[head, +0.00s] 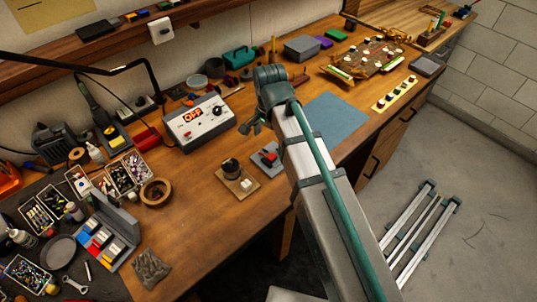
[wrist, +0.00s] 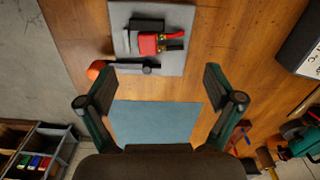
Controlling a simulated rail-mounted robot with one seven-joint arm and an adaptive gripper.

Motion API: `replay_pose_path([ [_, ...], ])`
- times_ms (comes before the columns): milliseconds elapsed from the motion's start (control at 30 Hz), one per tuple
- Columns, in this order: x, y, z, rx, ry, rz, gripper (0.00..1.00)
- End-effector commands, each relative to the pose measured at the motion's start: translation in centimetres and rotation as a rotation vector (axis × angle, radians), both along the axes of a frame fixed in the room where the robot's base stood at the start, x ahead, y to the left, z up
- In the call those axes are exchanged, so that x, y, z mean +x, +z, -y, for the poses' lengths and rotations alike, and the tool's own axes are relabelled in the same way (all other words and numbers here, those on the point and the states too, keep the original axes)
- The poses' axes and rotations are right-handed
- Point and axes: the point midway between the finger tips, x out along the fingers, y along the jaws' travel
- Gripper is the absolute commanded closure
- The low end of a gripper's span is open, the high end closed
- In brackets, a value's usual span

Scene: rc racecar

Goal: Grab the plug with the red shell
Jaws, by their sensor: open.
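The plug with the red shell (wrist: 153,44) lies on a light grey plate (wrist: 173,13) at the top centre of the wrist view, beside a dark block, with two dark prongs pointing right. In the head view the red shell (head: 269,156) shows small on the plate (head: 272,172), left of my arm. My gripper (wrist: 160,76) is open and empty, fingers wide apart, with the plug beyond the fingertips in the wrist view. In the head view my gripper (head: 250,127) is above the bench, up and left of the plate.
A dark bar with an orange knob (wrist: 95,69) lies at the plate's lower edge. A blue mat (head: 335,118) lies right of my arm. A power supply box (head: 198,122) stands behind left. A wooden base with a dark round part (head: 240,182) sits left of the plate.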

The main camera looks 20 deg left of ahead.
Motion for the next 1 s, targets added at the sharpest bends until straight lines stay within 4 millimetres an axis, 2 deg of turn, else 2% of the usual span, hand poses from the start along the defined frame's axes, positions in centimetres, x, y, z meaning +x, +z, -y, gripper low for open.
replay_pose_path([
  [267,-0.1,-1.1,-0.1,0.000,0.001,-0.001,0.08],
  [700,-0.4,-5.3,-0.4,-0.001,0.001,0.000,0.08],
  [1000,-0.4,-5.8,-0.4,0.000,0.001,0.000,0.08],
])
